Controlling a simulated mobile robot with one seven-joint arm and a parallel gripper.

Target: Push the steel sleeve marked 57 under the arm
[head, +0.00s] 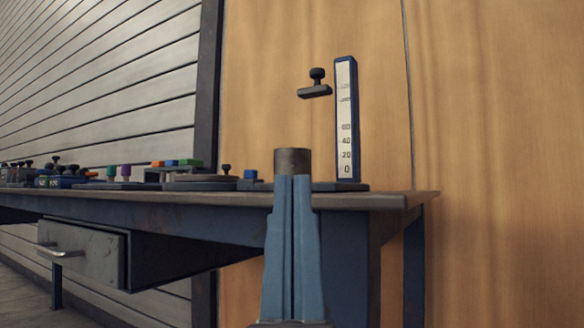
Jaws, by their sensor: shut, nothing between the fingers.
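A dark grey steel sleeve (293,162) shows upright just above my fingertips, at the bench's far right part. My fingers hide its lower part, and no number can be read on it. A height gauge (346,120) stands to its right, with a white scale on a blue post. The gauge's dark arm (315,92) has a knob on top and sits high, above and slightly right of the sleeve. My blue gripper (292,180) is shut and empty, in front of the sleeve in the picture. Whether it touches the sleeve cannot be told.
The gauge's flat base (350,187) lies on the bench (400,197) near its right end. A drawer (85,250) hangs below the bench.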

